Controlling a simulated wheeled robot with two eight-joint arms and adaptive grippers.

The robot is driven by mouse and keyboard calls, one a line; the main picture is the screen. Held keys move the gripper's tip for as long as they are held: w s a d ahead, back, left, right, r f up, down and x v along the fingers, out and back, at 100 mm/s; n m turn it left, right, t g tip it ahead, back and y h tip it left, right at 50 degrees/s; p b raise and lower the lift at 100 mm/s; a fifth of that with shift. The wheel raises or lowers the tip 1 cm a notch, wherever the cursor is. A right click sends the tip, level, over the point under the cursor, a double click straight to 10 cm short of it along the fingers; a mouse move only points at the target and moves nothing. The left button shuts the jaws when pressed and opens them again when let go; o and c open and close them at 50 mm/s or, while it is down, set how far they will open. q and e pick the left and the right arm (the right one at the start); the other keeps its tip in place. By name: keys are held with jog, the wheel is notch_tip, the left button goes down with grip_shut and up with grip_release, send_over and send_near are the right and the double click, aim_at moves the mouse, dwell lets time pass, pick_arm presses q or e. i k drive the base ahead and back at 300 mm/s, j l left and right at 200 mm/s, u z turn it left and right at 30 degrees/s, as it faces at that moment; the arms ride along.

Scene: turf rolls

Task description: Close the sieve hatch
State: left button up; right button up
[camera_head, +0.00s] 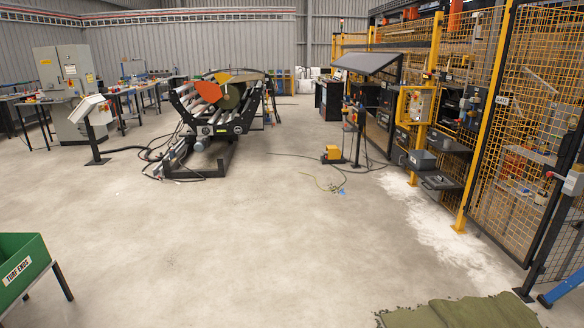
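I cannot tell for sure which part is the sieve hatch. A dark flat panel (366,63) stands out at a slant, like a raised lid, over dark equipment at the yellow mesh fence. Lower on the same fence, a grey drawer-like flap (438,181) sticks out, with a grey box (421,160) just above it. Both are across the floor from me, to the right of the middle. Neither of my grippers is in view.
A roller machine (215,112) stands at centre back, with cables on the floor beside it. A green bin (20,265) is at near left, and green turf (460,313) lies at near right. The middle floor is clear.

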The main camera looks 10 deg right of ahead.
aim_at(425, 90)
jog(key=i+j+z, duration=0.15)
jog(key=i, duration=7)
jog(key=i+z, duration=0.35)
jog(key=i, duration=0.15)
jog(key=i+j+z, duration=0.1)
jog(key=i+z, duration=0.25)
jog(key=i, duration=0.15)
jog(key=i+j+z, duration=0.35)
jog(key=i, duration=0.15)
jog(key=i+j+z, duration=0.1)
jog(key=i+z, duration=0.15)
jog(key=z, duration=0.15)
jog(key=i+j+z, duration=0.15)
jog(key=z, duration=0.3)
jog(key=i+j+z, duration=0.5)
jog(key=z, duration=0.35)
jog(key=i+j+z, duration=0.1)
jog(key=j+z, duration=0.3)
